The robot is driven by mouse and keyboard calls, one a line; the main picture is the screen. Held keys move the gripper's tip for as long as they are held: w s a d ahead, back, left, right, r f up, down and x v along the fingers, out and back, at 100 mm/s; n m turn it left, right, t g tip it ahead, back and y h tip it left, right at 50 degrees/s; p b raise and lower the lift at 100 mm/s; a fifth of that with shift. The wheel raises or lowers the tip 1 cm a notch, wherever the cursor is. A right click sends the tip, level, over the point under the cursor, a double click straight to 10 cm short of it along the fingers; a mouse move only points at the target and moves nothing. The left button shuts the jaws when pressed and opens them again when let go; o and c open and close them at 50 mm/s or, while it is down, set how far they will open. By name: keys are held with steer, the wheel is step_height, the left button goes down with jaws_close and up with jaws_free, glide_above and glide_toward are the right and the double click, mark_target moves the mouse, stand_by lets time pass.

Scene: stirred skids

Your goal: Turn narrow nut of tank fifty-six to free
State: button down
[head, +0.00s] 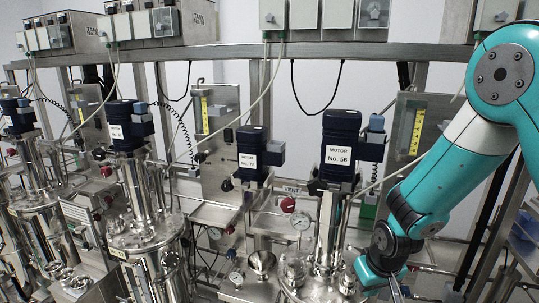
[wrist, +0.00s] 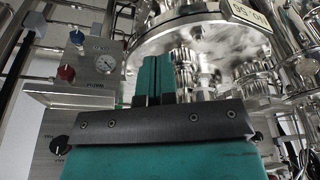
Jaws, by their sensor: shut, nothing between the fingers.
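Tank fifty-six stands under the dark blue motor marked No. 56 (head: 338,155) in the head view. In the wrist view its steel body (wrist: 205,28) fills the upper middle, with a plate (wrist: 250,12) reading upside down as No. 56. A slimmer ribbed metal fitting (wrist: 185,66) stands just beyond my fingers, and a wider ribbed one (wrist: 255,78) is to its right. I cannot tell for sure which is the narrow nut. My gripper (wrist: 153,80) is shut and empty, its teal fingertips pointing toward the tank, left of the slimmer fitting. In the head view it is low at the right (head: 395,288).
A black dial (wrist: 60,145) is below. Other motor-topped tanks (head: 145,235) crowd the left of the head view. Steel pipes leave little free room.

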step_height(320, 180, up, 4)
steer(key=shift+a+f+p, duration=0.15)
steer(key=shift+f+p, duration=0.05)
steer(key=shift+p, duration=0.75)
steer(key=shift+w, duration=0.1)
steer(key=a+f+b, duration=0.1)
steer(key=f, duration=0.1)
steer(key=a+f+b, duration=0.1)
steer(key=f, duration=0.1)
steer(key=a+f+b, duration=0.1)
steer(key=shift+a+f, duration=0.2)
steer(key=shift+f, duration=0.2)
steer(key=shift+s+f, duration=0.1)
steer(key=shift+s, duration=0.15)
